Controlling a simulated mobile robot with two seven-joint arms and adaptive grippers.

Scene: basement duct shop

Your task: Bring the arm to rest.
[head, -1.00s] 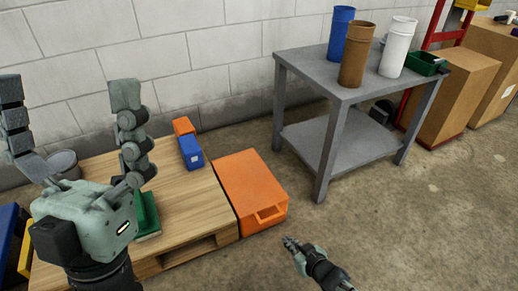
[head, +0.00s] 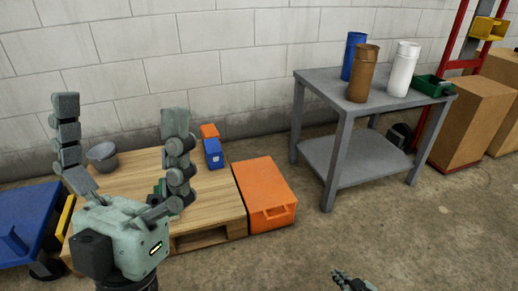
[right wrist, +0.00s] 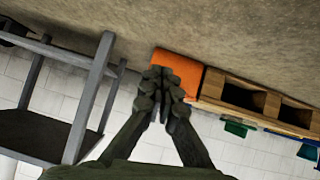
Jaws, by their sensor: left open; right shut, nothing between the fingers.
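My left gripper (head: 120,165) is large in the left of the head view, its two fingers spread wide with nothing between them. It appears in front of the wooden pallet. My right gripper (head: 350,280) shows only at the bottom edge of the head view, over bare floor. In the right wrist view its fingers (right wrist: 164,92) are together and empty, and they overlap the orange box in the picture.
A grey table (head: 340,90) holds three cylinders and a green bin (head: 433,86). Floor at front right is clear.

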